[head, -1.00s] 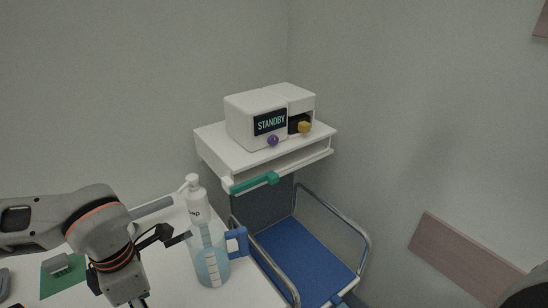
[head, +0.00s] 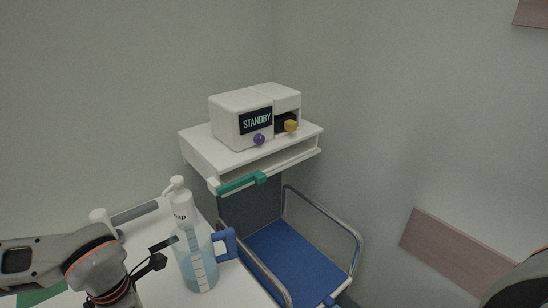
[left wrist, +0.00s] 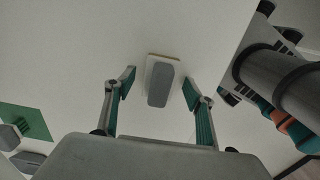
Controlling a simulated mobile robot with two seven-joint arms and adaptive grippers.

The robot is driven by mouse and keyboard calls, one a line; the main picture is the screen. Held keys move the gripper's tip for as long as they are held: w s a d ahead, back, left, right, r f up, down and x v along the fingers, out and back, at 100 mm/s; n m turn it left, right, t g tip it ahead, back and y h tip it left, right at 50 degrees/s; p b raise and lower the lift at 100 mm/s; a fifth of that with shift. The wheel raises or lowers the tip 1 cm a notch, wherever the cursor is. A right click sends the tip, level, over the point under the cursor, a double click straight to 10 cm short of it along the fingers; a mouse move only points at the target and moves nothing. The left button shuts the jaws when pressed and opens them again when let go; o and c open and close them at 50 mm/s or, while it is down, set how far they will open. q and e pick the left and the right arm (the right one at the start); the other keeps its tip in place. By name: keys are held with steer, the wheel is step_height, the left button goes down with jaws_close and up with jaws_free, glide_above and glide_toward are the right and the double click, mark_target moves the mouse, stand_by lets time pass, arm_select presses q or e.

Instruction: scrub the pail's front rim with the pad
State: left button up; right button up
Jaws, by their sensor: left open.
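A small grey pad (left wrist: 160,84) with a tan edge lies on the white surface in the left wrist view. It appears between the fingers of my left gripper (left wrist: 160,88), which is open and empty; I cannot tell how far above the pad it is. The pad cannot be made out there. I see nothing that is clearly a pail. My right gripper is not in view.
A clear jug (head: 197,264) with a blue handle and a white pump bottle (head: 182,208) stand on the white table (head: 146,234). A green mat (left wrist: 22,119) has grey items by it.

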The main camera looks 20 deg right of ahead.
arm_select(q)
jaws_close()
steer(key=shift+r, duration=0.1)
steer(key=shift+r, duration=0.1)
steer(key=shift+r+p, duration=0.95)
steer(key=shift+r, duration=1.9)
